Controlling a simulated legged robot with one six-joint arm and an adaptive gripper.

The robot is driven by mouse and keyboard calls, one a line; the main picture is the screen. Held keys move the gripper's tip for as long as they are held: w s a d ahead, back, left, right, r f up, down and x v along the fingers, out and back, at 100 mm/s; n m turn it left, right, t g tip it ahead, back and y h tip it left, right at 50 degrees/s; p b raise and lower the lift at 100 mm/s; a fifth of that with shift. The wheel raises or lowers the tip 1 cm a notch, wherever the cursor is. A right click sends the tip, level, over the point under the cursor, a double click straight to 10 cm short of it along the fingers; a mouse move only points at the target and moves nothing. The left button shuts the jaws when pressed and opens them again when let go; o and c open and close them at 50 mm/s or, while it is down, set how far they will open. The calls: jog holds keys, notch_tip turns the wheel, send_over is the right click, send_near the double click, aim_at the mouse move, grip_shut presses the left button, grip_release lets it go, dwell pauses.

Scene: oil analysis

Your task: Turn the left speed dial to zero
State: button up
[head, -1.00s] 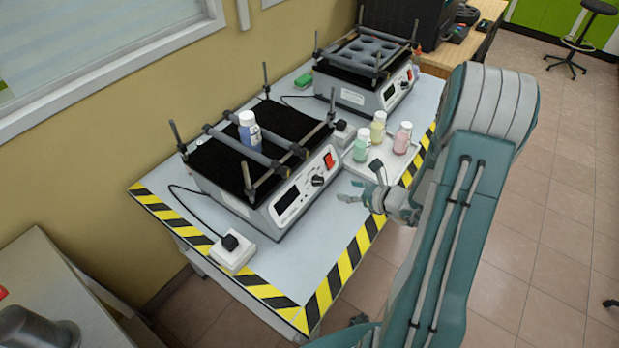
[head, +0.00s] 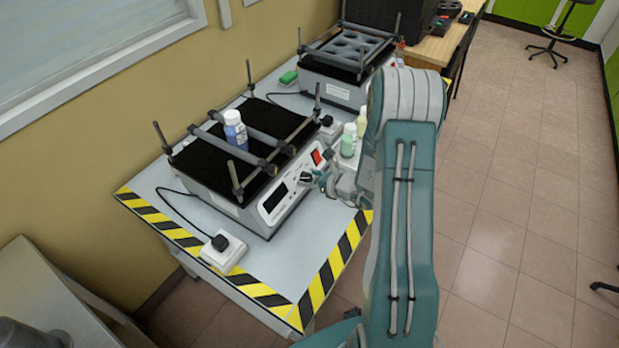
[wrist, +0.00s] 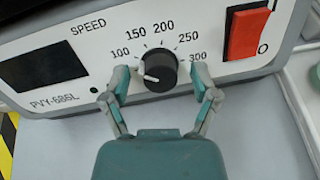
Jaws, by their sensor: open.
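The left shaker (head: 232,165) has a black platform and a white front panel. Its black speed dial (wrist: 160,70) is on that panel in the wrist view, under the word SPEED and a scale from 100 to 300. The white pointer faces lower left, below the 100 mark. My gripper (wrist: 162,80) is open, with one finger on each side of the dial and small gaps visible.
A red switch (wrist: 245,33) is right of the dial, and a dark display (wrist: 42,66) is left. A blue-labelled bottle (head: 235,130) stands on the left shaker. The second shaker (head: 345,70) is behind. A white power block (head: 222,252) sits at the table's front left.

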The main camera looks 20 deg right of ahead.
grip_shut()
jog(key=shift+d, duration=0.1)
jog(key=n, duration=0.3)
jog(key=shift+n, duration=0.4)
jog(key=shift+n+y, duration=0.5)
jog(key=shift+n, duration=1.3)
grip_release()
